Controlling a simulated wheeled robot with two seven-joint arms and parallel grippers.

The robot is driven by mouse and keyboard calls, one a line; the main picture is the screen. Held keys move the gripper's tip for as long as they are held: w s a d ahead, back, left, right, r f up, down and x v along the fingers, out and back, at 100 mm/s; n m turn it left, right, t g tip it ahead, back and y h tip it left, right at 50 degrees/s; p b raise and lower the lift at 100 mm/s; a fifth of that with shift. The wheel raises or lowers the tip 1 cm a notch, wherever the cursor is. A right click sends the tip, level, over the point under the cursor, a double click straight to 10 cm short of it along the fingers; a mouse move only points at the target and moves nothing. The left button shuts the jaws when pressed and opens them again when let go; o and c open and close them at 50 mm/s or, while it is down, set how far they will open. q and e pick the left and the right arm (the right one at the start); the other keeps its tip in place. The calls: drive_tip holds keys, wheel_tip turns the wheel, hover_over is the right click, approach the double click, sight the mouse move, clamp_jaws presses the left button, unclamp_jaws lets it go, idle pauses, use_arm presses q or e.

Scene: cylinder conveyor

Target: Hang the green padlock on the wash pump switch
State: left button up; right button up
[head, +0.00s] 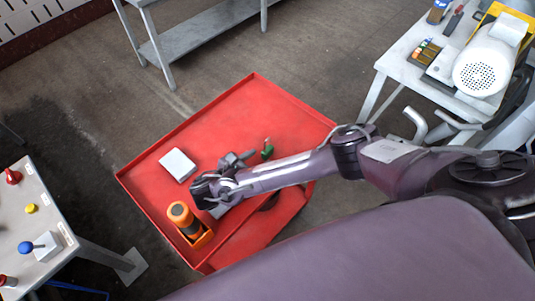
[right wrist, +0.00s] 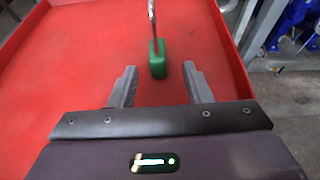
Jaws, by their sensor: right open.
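The green padlock (head: 267,152) stands upright on the red cart top, its metal shackle pointing up. In the right wrist view the padlock (right wrist: 157,62) is just beyond my fingertips, roughly centred between them. My right gripper (head: 243,160) is open and empty, low over the cart; its two fingers also show in the right wrist view (right wrist: 160,82). A table at the left edge carries a red knob (head: 12,176), a yellow button (head: 31,208) and a grey box with a blue knob (head: 43,247). I cannot tell which is the wash pump switch. My left gripper is out of view.
The red cart (head: 245,95) has a raised rim. A white box (head: 178,165) and an orange and black item in an orange holder (head: 183,218) stand on it. A grey table (head: 405,65) with a motor (head: 482,70) is at right. The cart's far part is clear.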

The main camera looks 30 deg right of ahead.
sight(263, 156)
drive_tip(key=shift+w+d+f, duration=0.2)
drive_tip(key=shift+d+f, duration=0.15)
drive_tip(key=shift+d, duration=0.05)
drive_tip(key=b+x, duration=0.2)
drive_tip(key=shift+w+d+b, duration=0.1)
drive_tip(key=shift+d+b, duration=0.05)
drive_tip(key=shift+b, duration=0.2)
drive_tip(key=shift+w+d+p, duration=0.35)
drive_tip(key=shift+d+p, duration=0.05)
drive_tip(key=shift+d, duration=0.45)
drive_tip(key=shift+d+f, duration=0.1)
drive_tip(key=shift+d, duration=0.15)
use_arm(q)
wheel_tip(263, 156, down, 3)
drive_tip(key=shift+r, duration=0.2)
use_arm(e)
drive_tip(key=shift+c, duration=0.5)
clamp_jaws()
